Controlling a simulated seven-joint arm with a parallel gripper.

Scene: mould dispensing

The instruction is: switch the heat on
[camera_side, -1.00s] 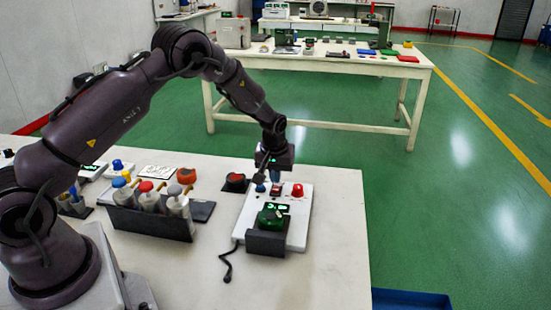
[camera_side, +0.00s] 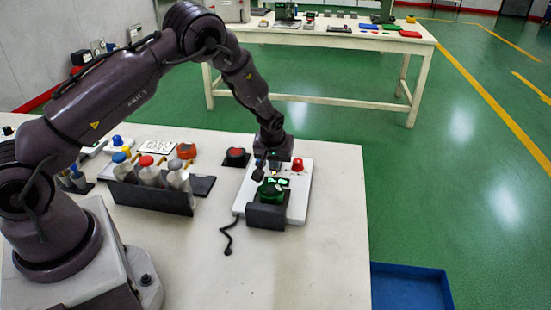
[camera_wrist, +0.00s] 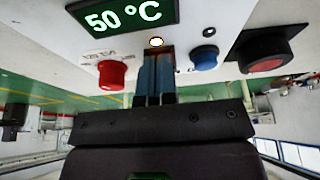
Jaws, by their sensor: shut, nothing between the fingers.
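The white heater unit (camera_side: 304,195) stands on the near table, with a green piece (camera_side: 270,190) in a dark holder at its front. In the wrist view its display (camera_wrist: 123,15) reads 50 °C. A red knob (camera_wrist: 111,74) is left of my fingers and a blue knob (camera_wrist: 204,57) is to their right. A small round glowing spot (camera_wrist: 156,42) sits just beyond the fingertips. My gripper (camera_wrist: 156,58) is shut and empty, its blue fingers together close to the panel. Whether they touch it I cannot tell. It also shows in the side view (camera_side: 275,164), over the unit's rear part.
A black-based red button (camera_side: 237,157) stands beside the unit. A dark rack (camera_side: 150,196) with several capped bottles stands left of it. A black cable (camera_side: 228,236) lies in front. The near table's front middle is clear. A blue bin (camera_side: 410,287) lies beyond its right edge.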

